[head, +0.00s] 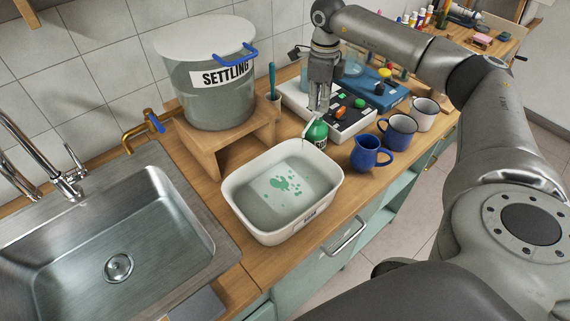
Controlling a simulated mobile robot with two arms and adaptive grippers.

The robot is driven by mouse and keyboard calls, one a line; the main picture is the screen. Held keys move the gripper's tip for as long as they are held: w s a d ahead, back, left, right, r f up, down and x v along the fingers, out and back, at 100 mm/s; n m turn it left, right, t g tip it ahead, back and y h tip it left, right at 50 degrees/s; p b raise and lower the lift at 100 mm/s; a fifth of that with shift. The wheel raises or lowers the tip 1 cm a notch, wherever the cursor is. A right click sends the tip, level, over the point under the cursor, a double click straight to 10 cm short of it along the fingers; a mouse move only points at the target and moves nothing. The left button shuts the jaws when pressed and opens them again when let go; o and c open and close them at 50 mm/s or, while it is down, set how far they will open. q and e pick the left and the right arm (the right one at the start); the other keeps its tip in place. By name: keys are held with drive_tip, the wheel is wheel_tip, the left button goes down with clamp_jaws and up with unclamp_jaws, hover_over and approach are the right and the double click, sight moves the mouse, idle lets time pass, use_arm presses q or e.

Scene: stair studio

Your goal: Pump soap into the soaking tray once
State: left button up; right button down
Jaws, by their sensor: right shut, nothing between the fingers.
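The soaking tray (240,215) is a white rectangular basin on the wooden counter, in the middle of the head view. Inside it, green blotches show on a pale area. The soap bottle (317,134) is small and green with a light label, and stands just behind the tray's far right corner. Its pale spout points towards the tray. My right gripper (319,107) points down directly above the bottle, shut and empty, with its fingertips at the pump top. I cannot tell whether they touch it. My left gripper is out of view.
A blue jug (370,152) and two enamel mugs (398,132) stand right of the bottle. The settling bucket (207,88) sits on a wooden stand (200,148). A steel sink (160,228) is at left.

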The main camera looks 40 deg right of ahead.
drive_tip(key=shift+f, duration=0.35)
drive_tip(key=shift+r, duration=0.2)
drive_tip(key=shift+r+p, duration=1.45)
drive_tip(key=shift+r, duration=0.15)
wheel_tip(320, 180, up, 6)
drive_tip(key=p, duration=0.5)
